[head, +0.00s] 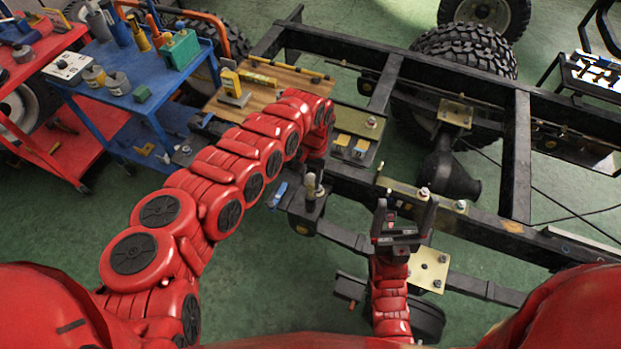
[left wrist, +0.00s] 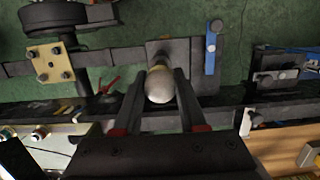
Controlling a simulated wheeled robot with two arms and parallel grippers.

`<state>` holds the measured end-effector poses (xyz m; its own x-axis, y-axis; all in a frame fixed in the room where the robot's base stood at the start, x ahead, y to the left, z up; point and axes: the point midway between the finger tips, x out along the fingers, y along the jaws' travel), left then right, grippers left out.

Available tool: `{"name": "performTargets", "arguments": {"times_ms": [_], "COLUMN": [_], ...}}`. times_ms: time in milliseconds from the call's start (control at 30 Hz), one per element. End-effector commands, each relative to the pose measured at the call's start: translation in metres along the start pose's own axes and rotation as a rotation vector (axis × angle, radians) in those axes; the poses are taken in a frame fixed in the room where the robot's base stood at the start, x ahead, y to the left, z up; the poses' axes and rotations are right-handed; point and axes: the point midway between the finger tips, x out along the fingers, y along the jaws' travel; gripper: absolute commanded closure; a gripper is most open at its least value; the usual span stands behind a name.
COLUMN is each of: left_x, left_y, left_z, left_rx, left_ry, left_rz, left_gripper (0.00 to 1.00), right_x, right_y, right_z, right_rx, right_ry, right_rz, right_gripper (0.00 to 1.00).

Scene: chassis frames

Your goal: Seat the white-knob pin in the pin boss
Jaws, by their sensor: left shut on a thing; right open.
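The white-knob pin shows in the left wrist view as a pale round knob (left wrist: 160,88) with a brass-coloured part just behind it. My left gripper (left wrist: 160,80) is shut on it, one dark finger on each side. In the head view the pin (head: 311,184) is a small pale upright shape below the end of my left arm. The dark block of the pin boss (head: 304,222) is directly under it; it also shows behind the knob in the left wrist view (left wrist: 190,55). The pin's lower end is hidden, so I cannot tell how deep it sits. My right gripper (head: 404,214) is open and empty.
A blue-handled part (head: 278,194) is close beside the boss. The black chassis rail (head: 480,212) runs past it to the right. A wooden board (head: 262,92) and a blue cart (head: 145,65) stand at the upper left.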

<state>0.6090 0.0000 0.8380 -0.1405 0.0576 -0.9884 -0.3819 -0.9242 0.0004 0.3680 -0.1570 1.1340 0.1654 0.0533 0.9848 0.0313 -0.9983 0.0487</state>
Motion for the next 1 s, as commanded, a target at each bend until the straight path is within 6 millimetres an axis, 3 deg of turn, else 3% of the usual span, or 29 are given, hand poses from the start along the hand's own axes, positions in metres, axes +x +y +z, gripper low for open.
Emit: {"name": "performTargets", "arguments": {"times_ms": [500, 1000], "left_x": [0.013, 0.014], "left_y": [0.0, 0.0], "left_z": [-0.002, -0.002], "left_rx": [0.0, 0.0], "left_ry": [0.0, 0.001], "left_rz": [0.0, 0.0], "left_gripper": [1.0, 1.0], "right_x": [-0.011, -0.012], "right_y": [-0.001, -0.001], "right_z": [0.002, 0.002], "right_rx": [0.0, 0.0], "right_ry": [0.0, 0.0], "right_rz": [0.0, 0.0], "right_gripper": [0.1, 0.1]}}
